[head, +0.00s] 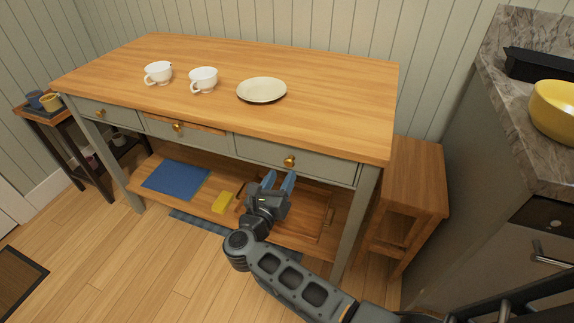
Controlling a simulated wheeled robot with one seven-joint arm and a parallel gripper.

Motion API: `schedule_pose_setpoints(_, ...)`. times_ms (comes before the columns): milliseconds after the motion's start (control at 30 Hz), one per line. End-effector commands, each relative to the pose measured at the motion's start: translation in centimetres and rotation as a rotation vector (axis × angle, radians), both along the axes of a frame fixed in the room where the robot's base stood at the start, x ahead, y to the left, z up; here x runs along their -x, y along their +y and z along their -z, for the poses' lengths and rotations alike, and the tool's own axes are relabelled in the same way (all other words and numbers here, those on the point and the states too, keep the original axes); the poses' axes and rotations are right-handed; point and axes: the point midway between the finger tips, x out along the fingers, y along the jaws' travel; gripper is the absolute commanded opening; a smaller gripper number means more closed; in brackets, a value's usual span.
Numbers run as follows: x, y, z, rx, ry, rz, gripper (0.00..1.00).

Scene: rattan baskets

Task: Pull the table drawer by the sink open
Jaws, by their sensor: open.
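A wooden-topped table (330,110) stands against the panelled wall. Its front has three grey drawers with brass knobs. The right drawer (320,168), on the side of the counter, looks shut; its knob (289,161) faces out. The middle drawer (205,138) shows a strip of wood along its top and seems slightly open. The left drawer (90,108) looks shut. My gripper (279,180) is open and empty, with its blue fingers pointing up just below and left of the right drawer's knob. I cannot tell the exact gap, and no sink basin shows.
Two white cups (158,72) and a plate (262,90) stand on the tabletop. The lower shelf holds a blue mat (176,180) and a yellow block (222,202). A wooden stool (415,180) and a stone counter (520,90) bound the right.

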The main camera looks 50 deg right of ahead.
Motion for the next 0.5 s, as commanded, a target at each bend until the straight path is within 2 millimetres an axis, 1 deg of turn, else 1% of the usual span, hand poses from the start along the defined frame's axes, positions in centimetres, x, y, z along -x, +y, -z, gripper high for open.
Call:
schedule_pose_setpoints(33,-0.3,-0.9,-0.2,0.001,0.0,0.003,0.49)
schedule_pose_setpoints(100,-0.7,-1.9,-0.2,0.002,0.0,0.002,0.49)
schedule_pose_setpoints(233,-1.3,-3.6,-0.1,0.001,0.002,0.002,0.49)
schedule_pose_setpoints(400,-1.8,-4.8,-0.1,0.003,0.001,-0.001,0.49)
schedule_pose_setpoints(500,-1.8,-5.0,-0.1,0.002,0.001,-0.003,0.49)
